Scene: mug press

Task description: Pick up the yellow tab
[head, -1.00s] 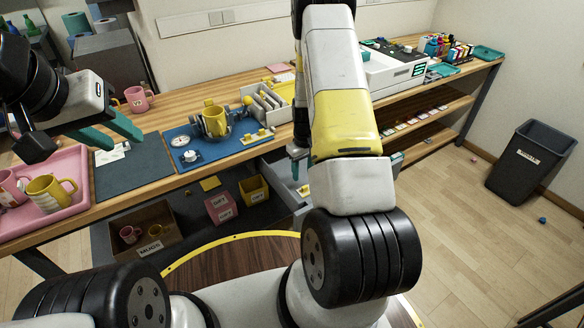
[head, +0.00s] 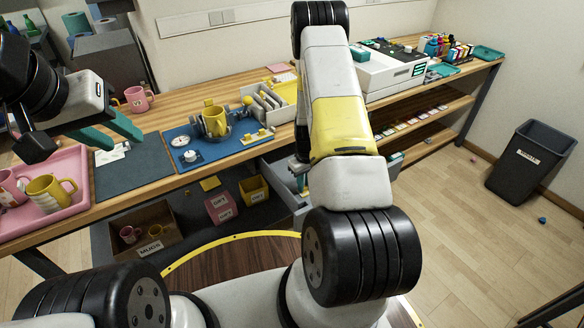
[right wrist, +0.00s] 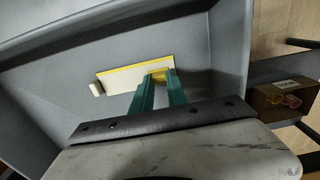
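In the right wrist view, a pale flat piece with a yellow edge (right wrist: 125,80) lies in a grey drawer. A small yellow tab (right wrist: 158,76) shows at its right part. My right gripper (right wrist: 159,82) is down in the drawer, its two teal fingers apart, with the yellow tab between or just beyond their tips. Whether they touch it I cannot tell. In the head view my right arm mostly hides this gripper. My left gripper (head: 112,132) is open and empty above the dark mat (head: 130,175).
The drawer (head: 272,172) is pulled out below the worktop; its walls stand close around my right gripper. A blue tray (head: 215,152) holds a yellow mug (head: 214,118). A pink tray (head: 72,160) with mugs is at left. A box of mugs (head: 150,230) stands below.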

